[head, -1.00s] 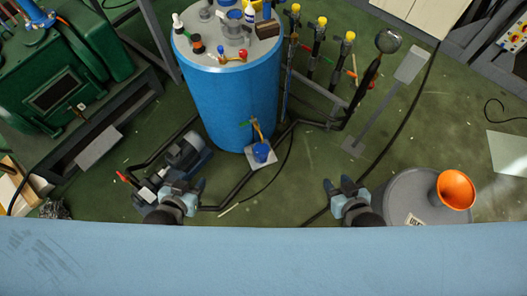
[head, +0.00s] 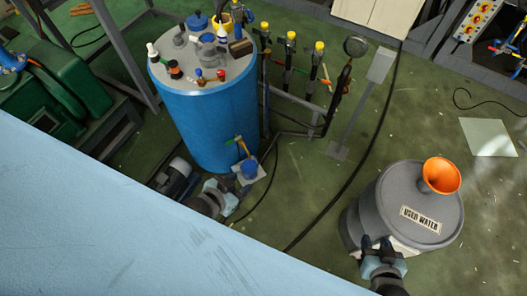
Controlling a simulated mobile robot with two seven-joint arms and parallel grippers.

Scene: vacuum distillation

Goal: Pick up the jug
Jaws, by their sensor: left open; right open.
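No jug can be made out for certain. A small yellow vessel (head: 222,14) at the back of the tank top is too small to tell. My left gripper (head: 232,192) is open and empty, in front of the blue tank and close to a small blue part (head: 249,168) on a white plate; I cannot tell if they touch. The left arm behind it is hidden by a pale blue surface. My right gripper (head: 377,243) is open and overlaps the front of the grey drum in the picture.
The blue tank (head: 210,122) carries several bottles and fittings. The grey drum (head: 385,200), labelled "USED WATER", bears an orange funnel (head: 441,175). The pale blue surface (head: 120,225) fills the lower left. Pipes and a cable cross the green floor, clear around (head: 310,185).

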